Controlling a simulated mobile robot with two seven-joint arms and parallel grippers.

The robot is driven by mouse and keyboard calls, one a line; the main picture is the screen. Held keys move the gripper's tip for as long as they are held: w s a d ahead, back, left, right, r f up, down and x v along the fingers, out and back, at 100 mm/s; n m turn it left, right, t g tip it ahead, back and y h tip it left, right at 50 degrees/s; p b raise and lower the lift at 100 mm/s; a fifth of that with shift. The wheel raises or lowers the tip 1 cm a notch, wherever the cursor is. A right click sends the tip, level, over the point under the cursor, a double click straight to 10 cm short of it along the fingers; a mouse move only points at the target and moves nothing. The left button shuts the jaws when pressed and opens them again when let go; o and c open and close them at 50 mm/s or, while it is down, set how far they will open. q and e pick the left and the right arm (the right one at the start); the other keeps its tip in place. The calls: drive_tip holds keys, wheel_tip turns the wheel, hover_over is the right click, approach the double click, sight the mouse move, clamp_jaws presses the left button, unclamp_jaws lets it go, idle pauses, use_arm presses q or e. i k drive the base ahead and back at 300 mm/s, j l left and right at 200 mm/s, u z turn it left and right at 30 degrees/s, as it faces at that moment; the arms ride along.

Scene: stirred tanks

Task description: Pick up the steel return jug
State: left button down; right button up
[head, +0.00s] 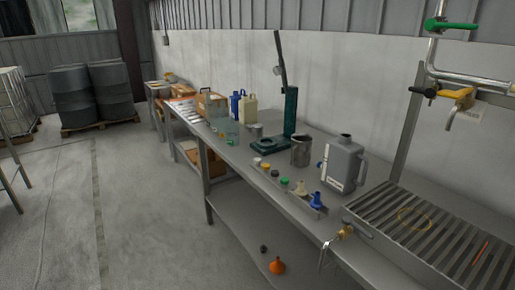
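An open-topped steel vessel (301,152) stands upright on the long grey bench, and it looks like the steel jug. Its handle and contents cannot be made out. A grey can with a handle, a neck and a white label (346,163) stands just to its right, nearer the slatted rack. Neither of my grippers is in view.
The bench (240,160) runs along the wall. A dark green stand (289,112) is left of the steel vessel. Coloured caps and a blue funnel (317,201) line the front edge. A slatted metal rack (425,235) and brass valve (345,231) are right.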

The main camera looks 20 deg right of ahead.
sight(301, 143)
drive_tip(key=i+j+u, duration=0.15)
drive_tip(key=i+u, duration=0.2)
drive_tip(key=i, duration=0.85)
drive_tip(key=i+z, duration=0.35)
drive_tip(key=i+j+z, duration=0.15)
drive_tip(key=z, duration=0.2)
drive_tip(key=i+j+z, duration=0.2)
drive_tip(key=z, duration=0.15)
drive_tip(key=i+j+z, duration=0.25)
drive_tip(key=z, duration=0.25)
drive_tip(key=i+j+z, duration=0.2)
drive_tip(key=j+z, duration=0.25)
drive_tip(key=l, duration=0.15)
